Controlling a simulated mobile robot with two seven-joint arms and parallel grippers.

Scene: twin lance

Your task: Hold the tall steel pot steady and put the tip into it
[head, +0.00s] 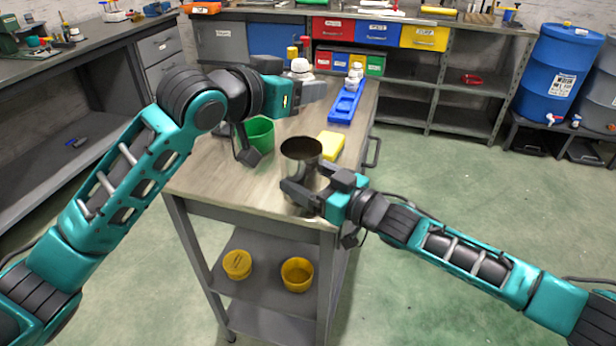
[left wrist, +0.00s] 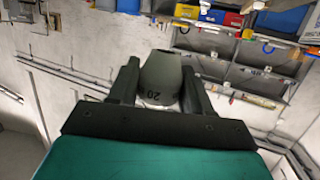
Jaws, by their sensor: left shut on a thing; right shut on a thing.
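The tall steel pot (head: 301,148) stands upright at the near right corner of the bench, its dark open mouth facing up. My right gripper (head: 304,186) is shut on the pot, with fingers around its side. My left gripper (head: 308,88) is raised above the bench, beyond the pot and apart from it. In the left wrist view it is shut on a grey rounded piece (left wrist: 160,76) with dark "20" lettering between its fingers.
A green cup (head: 260,136), a yellow block (head: 329,146) and a blue tray (head: 344,104) are on the bench (head: 230,184). The green cup is partly behind my left wrist. Two yellow containers (head: 297,274) sit on the lower shelf. Shelving with coloured bins stands behind.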

